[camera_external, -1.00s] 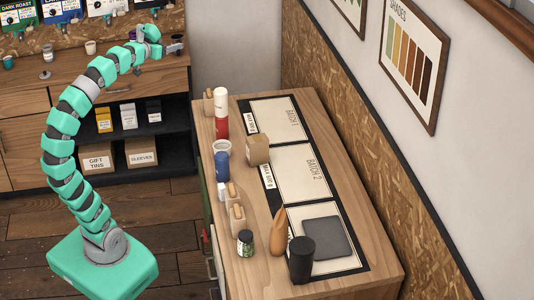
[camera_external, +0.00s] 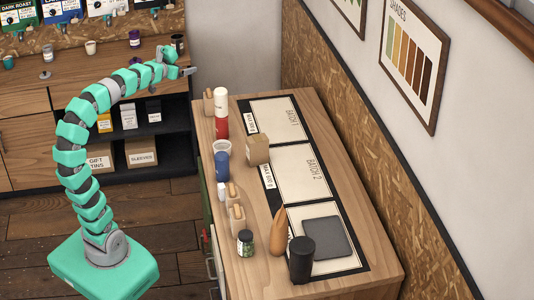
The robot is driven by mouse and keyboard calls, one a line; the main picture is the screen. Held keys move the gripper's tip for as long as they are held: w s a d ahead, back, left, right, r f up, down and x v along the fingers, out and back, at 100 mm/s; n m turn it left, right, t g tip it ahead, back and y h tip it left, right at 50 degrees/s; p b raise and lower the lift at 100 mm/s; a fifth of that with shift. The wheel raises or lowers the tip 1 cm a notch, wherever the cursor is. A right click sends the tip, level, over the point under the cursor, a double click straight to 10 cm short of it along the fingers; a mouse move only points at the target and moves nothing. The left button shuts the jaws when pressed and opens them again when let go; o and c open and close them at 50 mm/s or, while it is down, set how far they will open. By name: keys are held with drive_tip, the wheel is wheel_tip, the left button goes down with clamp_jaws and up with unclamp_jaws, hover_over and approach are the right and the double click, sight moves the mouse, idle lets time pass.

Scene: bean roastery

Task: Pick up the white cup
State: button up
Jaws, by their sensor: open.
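A smaller off-white cup (camera_external: 90,47) stands on the back counter. The fingers look small at this distance.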

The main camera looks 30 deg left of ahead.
drive_tip(key=w+a+f+m+g+h+b, duration=0.1)
drive_tip(key=w+f, duration=0.2)
drive_tip(key=f, duration=0.8)
drive_tip(key=w+f+b, duration=0.1)
drive_tip(key=w+f, duration=0.2)
drive_tip(key=f, duration=0.8)
drive_tip(key=h+b, duration=0.1)
drive_tip(key=h, duration=0.1)
approach(228, 146)
drive_tip(key=shift+w+a+r+m+g, duration=0.1)
drive_tip(key=shift+w+r+m+g, duration=0.1)
drive_tip(key=shift+w, duration=0.2)
drive_tip(key=shift+w+r+m+g, duration=0.15)
drive_tip(key=shift+w+m+g, duration=0.05)
drive_tip(key=shift+w, duration=0.2)
drive_tip(key=shift+s+d+f+b+x, duration=0.1)
drive_tip(key=shift+x, duration=0.8)
drive_tip(key=shift+s+d+f+b+x, duration=0.1)
drive_tip(key=shift+f+x, duration=0.05)
drive_tip(key=shift+x, duration=0.7)
drive_tip(key=shift+s+d+f+b+x, duration=0.1)
drive_tip(key=shift+x, duration=0.8)
drive_tip(key=shift+a, duration=0.1)
drive_tip(key=c, duration=1.2)
drive_tip(key=shift+r, duration=0.1)
